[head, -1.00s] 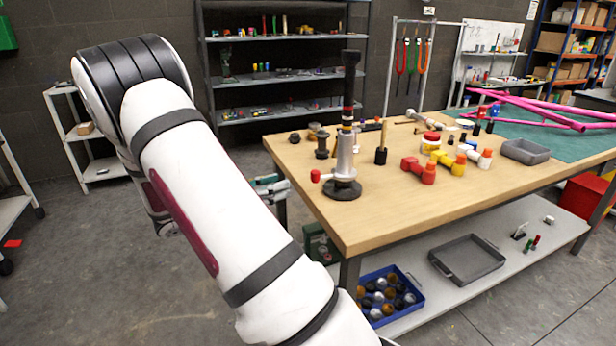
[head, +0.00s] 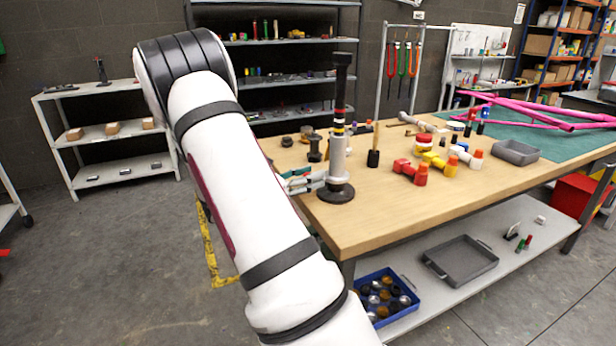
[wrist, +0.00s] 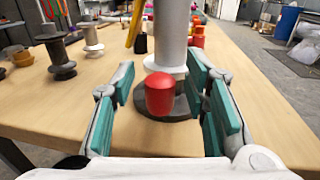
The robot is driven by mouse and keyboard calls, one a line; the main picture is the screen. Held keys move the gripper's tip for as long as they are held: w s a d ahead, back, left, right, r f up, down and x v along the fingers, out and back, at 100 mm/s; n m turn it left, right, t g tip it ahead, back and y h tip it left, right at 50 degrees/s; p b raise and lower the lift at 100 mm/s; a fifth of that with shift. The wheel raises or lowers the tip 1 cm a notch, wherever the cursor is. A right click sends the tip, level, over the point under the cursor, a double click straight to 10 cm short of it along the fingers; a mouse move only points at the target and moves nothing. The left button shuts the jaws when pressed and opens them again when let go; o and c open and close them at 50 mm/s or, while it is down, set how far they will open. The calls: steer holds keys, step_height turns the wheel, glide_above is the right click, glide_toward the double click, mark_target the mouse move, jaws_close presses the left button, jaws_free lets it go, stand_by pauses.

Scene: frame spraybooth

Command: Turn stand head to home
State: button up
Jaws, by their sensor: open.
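The stand (head: 338,140) is upright on the wooden workbench near its left corner, with a round dark base, a pale grey post, coloured bands and a long black head (head: 343,75) on top. In the wrist view the grey post (wrist: 171,30) fills the top centre, and the stand's head is out of frame. A red knob (wrist: 160,94) on the stand points at the wrist camera. My gripper (wrist: 163,100) is open, its teal-padded fingers on either side of the red knob, with gaps showing. In the head view my gripper (head: 305,181) is left of the post, and the knob is hidden.
Red and yellow clamp-like parts (head: 438,162), a black-handled tool (head: 373,150) and dark spools (head: 314,148) stand on the workbench (head: 400,205). A grey tray (head: 516,152) is farther right. The bench's front left area is clear.

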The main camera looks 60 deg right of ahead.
steer(key=shift+c, duration=0.2)
jaws_close()
steer(key=shift+w+g, duration=0.15)
steer(key=shift+g, duration=0.15)
